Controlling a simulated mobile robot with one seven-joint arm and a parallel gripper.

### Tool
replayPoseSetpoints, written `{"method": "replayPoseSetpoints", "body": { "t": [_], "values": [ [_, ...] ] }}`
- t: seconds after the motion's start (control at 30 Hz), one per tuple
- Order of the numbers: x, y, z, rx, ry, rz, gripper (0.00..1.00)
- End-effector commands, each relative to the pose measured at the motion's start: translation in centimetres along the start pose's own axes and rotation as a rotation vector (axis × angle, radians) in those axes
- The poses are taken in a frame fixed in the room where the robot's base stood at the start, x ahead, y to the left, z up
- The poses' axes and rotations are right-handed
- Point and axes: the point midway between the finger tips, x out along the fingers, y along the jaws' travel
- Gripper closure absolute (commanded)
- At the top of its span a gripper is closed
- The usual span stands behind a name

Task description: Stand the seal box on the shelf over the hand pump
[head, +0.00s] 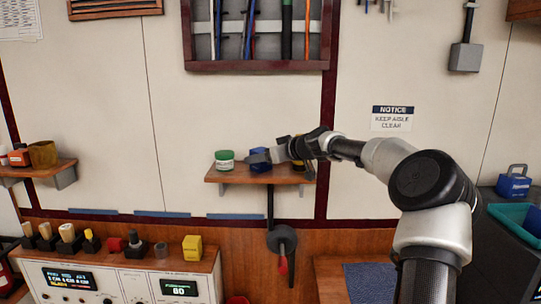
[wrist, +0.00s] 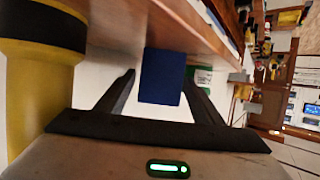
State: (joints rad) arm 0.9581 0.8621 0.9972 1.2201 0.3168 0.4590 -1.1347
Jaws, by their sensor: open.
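A small dark blue box, apparently the seal box (head: 259,154), stands on the wooden shelf (head: 235,179) on the wall. The hand pump (head: 282,242), grey with a red handle, is mounted below that shelf. My gripper (head: 264,157) reaches in from the right at shelf height and partly hides the box. In the wrist view my gripper (wrist: 160,73) is open, with one finger on each side of the blue box (wrist: 162,76). Gaps show between the fingers and the box. The box's base is hard to make out.
A yellow container with a black band (wrist: 35,80) is close on the other side. A tool cabinet (head: 258,66) hangs above the shelf.

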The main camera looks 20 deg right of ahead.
Motion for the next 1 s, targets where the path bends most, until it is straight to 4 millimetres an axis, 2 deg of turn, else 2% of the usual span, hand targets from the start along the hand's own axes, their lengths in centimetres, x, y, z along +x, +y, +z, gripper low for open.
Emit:
{"method": "replayPoseSetpoints", "body": {
  "t": [0.17,0.4,0.53,0.7,1.0],
  "values": [
    [-3.1,0.2,0.2,0.000,0.000,0.005,0.39],
    [-8.4,0.2,0.1,0.000,0.001,0.005,0.39],
    [-10.4,0.2,0.1,0.000,0.001,0.004,0.39],
    [-11.8,0.0,0.0,0.000,0.001,0.000,0.39],
    [-12.0,0.0,-0.1,0.000,0.001,0.000,0.39]
  ]
}}
